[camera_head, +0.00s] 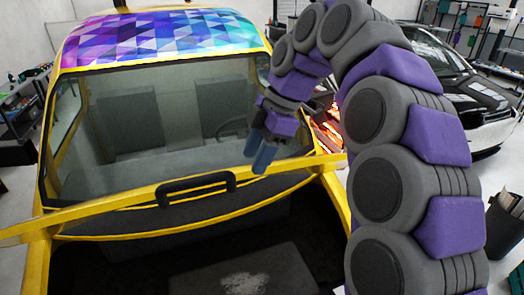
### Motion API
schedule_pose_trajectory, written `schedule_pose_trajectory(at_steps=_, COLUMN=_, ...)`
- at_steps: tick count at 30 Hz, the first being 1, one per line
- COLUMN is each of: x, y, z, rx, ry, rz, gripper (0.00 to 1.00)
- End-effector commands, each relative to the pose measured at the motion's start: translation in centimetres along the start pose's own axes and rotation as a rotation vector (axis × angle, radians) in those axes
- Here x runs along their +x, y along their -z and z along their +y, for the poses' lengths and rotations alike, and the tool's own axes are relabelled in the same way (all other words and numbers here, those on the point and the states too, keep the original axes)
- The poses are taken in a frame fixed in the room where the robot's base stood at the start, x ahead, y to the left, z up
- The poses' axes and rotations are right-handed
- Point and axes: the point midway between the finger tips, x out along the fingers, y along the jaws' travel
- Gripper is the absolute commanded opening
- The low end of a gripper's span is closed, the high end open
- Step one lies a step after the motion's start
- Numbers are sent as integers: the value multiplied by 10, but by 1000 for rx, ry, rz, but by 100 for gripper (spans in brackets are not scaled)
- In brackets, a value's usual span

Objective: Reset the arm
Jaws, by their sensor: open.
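My gripper (260,153) hangs at the end of my grey and purple arm, which arches up from the lower right and over to the left. Its blue fingers point down, in front of the right part of the windshield (170,118) of a yellow car. The fingers look close together in this view, but nothing shows between them, and the gripper is open and empty. I cannot tell how far the fingertips are from the glass or from the yellow frame below it.
Patterned purple and blue vinyl (160,33) covers the car's roof. A black handle (197,187) sits on the yellow bar (110,208) across the open front. A black car (455,85) stands behind at right. A dark bin (505,225) stands at far right. Shelves and tools line the walls.

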Motion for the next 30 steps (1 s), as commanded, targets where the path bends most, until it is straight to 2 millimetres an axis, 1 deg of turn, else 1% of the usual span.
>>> schedule_pose_trajectory(at_steps=2, x=-2, y=-4, z=-2, rx=4, ry=-2, rz=3, gripper=48)
schedule_pose_trajectory(at_steps=4, x=2, y=-7, z=-7, rx=21, ry=0, rz=2, gripper=48)
schedule_pose_trajectory(at_steps=5, x=6, y=-10, z=-10, rx=37, ry=2, rz=0, gripper=48)
schedule_pose_trajectory(at_steps=8, x=25, y=-22, z=-27, rx=125, ry=13, rz=-11, gripper=48)
schedule_pose_trajectory(at_steps=11, x=56, y=-33, z=-50, rx=260, ry=21, rz=-37, gripper=48)
schedule_pose_trajectory(at_steps=12, x=71, y=-37, z=-61, rx=322, ry=29, rz=-52, gripper=48)
schedule_pose_trajectory(at_steps=14, x=93, y=-42, z=-76, rx=416, ry=32, rz=-74, gripper=48)
schedule_pose_trajectory(at_steps=17, x=130, y=-52, z=-102, rx=573, ry=36, rz=-117, gripper=48)
schedule_pose_trajectory(at_steps=20, x=167, y=-65, z=-129, rx=733, ry=29, rz=-161, gripper=48)
schedule_pose_trajectory(at_steps=21, x=183, y=-70, z=-142, rx=797, ry=29, rz=-181, gripper=48)
schedule_pose_trajectory(at_steps=22, x=193, y=-75, z=-150, rx=846, ry=21, rz=-194, gripper=48)
schedule_pose_trajectory(at_steps=24, x=220, y=-87, z=-172, rx=961, ry=12, rz=-227, gripper=48)
schedule_pose_trajectory(at_steps=26, x=242, y=-99, z=-192, rx=1060, ry=2, rz=-254, gripper=48)
schedule_pose_trajectory(at_steps=27, x=256, y=-108, z=-205, rx=1126, ry=-10, rz=-269, gripper=48)
schedule_pose_trajectory(at_steps=29, x=278, y=-122, z=-226, rx=1227, ry=-22, rz=-296, gripper=48)
schedule_pose_trajectory(at_steps=30, x=293, y=-131, z=-241, rx=1296, ry=-33, rz=-314, gripper=48)
